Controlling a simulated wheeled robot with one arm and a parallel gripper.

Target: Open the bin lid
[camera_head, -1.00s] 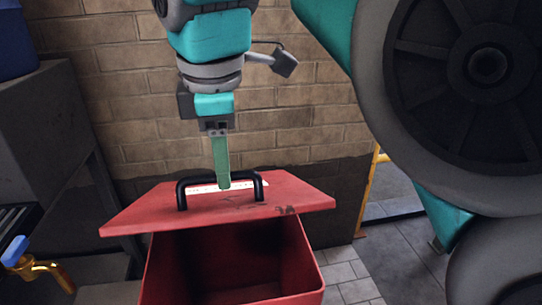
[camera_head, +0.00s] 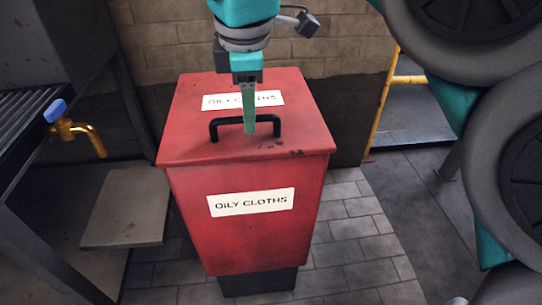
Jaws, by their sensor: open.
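The red bin (camera_head: 190,215) stands upright on the floor, with a white "OILY CLOTHS" label (camera_head: 251,202) on its front. Its red lid (camera_head: 185,135) lies down over the top, and the inside is hidden. A second white label lies on the lid, partly behind my gripper. A black bar handle (camera_head: 222,122) stands on the lid. My gripper (camera_head: 249,130) is open and points down at the handle's middle, its green fingers overlapping the bar in the picture. I cannot tell whether they touch it.
A dark bench with a brass tap (camera_head: 82,131) and blue knob stands at the left. A brick wall (camera_head: 165,40) is close behind the bin. A yellow rail (camera_head: 383,95) stands behind right. Tiled floor (camera_head: 350,235) is clear right of the bin.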

